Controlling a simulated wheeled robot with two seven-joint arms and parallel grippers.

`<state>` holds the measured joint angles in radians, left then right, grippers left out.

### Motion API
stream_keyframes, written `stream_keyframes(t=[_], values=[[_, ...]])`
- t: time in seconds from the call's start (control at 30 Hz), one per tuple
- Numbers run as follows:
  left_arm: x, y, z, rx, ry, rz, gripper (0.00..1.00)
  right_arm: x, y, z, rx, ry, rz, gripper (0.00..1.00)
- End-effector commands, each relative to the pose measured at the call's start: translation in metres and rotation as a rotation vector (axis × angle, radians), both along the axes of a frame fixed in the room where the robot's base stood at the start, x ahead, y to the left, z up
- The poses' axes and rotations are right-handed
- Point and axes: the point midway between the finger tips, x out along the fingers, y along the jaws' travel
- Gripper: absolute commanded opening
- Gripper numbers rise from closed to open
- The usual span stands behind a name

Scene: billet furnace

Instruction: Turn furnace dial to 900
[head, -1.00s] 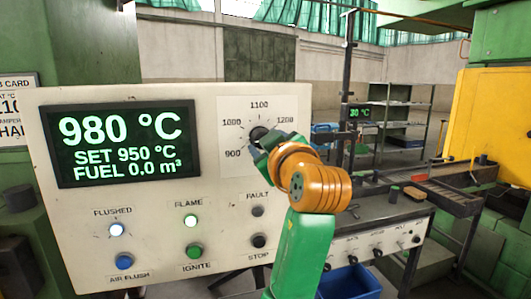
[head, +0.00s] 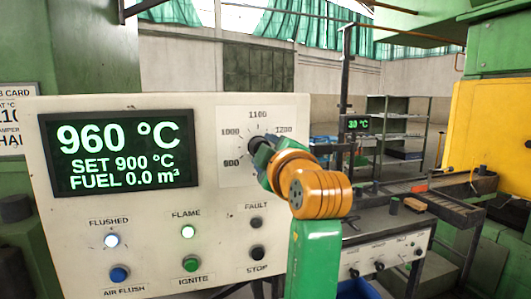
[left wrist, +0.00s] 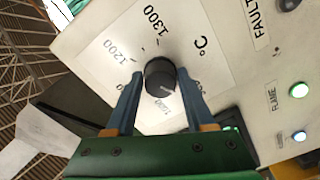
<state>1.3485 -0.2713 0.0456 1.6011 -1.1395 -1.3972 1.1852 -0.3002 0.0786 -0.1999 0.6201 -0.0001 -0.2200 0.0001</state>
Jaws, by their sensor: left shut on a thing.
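The furnace dial is a black round knob (head: 255,142) on a white scale plate at the right of the panel, with marks around it including 900, 1000, 1100 and 1200. It also shows in the left wrist view (left wrist: 160,77), between my two blue fingers, with a pale pointer line on its face. My left gripper (head: 262,152) is shut on the dial; it shows in the left wrist view (left wrist: 161,90) too. The display (head: 120,150) reads 960 °C, SET 900 °C and FUEL 0.0 m³. My right gripper is in neither view.
Below the display are a blue air flush button (head: 119,273), a green ignite button (head: 191,264) and a black stop button (head: 257,252). The flushed and flame lamps are lit. A bench (head: 390,240) stands to the right, with shelves (head: 397,125) behind.

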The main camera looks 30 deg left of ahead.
Motion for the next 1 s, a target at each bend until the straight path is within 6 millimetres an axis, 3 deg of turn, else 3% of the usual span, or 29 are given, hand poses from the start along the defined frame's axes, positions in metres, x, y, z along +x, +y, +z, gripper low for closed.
stream_keyframes(t=[0.3,0.33,0.43,0.77,1.0], values=[[0.0,0.0,0.0,0.0,-0.001,0.001,0.0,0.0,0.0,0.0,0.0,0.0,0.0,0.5],[0.0,0.0,0.0,0.0,-0.001,0.001,0.56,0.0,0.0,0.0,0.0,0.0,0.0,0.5],[0.0,0.0,0.0,0.0,-0.001,0.001,0.83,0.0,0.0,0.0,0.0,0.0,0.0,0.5],[-0.003,-0.003,-0.002,0.0,-0.001,0.0,0.83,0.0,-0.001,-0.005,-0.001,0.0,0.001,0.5],[-0.035,-0.041,-0.005,0.0,-0.004,-0.003,0.83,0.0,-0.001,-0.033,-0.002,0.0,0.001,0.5]])
